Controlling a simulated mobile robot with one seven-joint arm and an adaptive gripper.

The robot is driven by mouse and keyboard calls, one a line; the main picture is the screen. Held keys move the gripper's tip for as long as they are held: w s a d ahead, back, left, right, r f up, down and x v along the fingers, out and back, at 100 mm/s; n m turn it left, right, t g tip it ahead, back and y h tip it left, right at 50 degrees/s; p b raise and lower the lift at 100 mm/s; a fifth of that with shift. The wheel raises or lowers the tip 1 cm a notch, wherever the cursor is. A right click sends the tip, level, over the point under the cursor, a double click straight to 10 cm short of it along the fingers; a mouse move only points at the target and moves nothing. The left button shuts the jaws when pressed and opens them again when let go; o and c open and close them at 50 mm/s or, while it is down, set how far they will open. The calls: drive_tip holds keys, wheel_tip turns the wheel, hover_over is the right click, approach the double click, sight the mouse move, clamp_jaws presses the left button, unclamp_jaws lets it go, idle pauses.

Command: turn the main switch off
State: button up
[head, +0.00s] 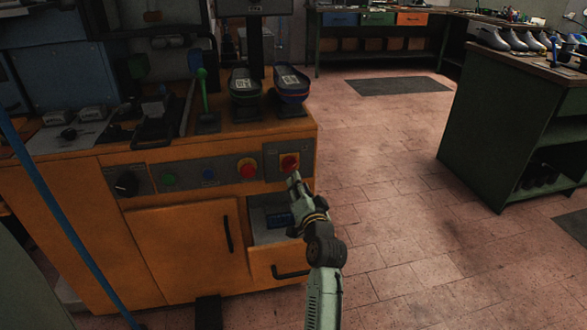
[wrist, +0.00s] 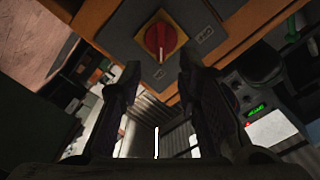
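The main switch is a red rotary knob on a yellow square plate (head: 289,163), on a grey panel at the right end of the orange cabinet's front. In the wrist view the red knob (wrist: 160,42) lies just beyond the gap between the fingertips, with its pale mark line upright in the picture. My gripper (head: 293,179) is just below and in front of the switch in the head view. In the wrist view my gripper (wrist: 160,68) has its two dark fingers well apart with nothing between them. I see no contact with the knob.
Left of the switch on the panel are a red push button (head: 247,169), a blue button (head: 209,174), a green button (head: 168,179) and a black dial (head: 125,184). An open recess and a handled drawer (head: 280,269) lie below. Tiled floor (head: 390,180) is clear to the right.

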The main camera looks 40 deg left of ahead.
sight(293, 167)
drive_tip(key=p+x, duration=0.1)
drive_tip(key=x, duration=0.8)
drive_tip(key=shift+r, duration=0.1)
drive_tip(key=shift+s, duration=0.1)
drive_tip(key=shift+c, duration=0.3)
clamp_jaws()
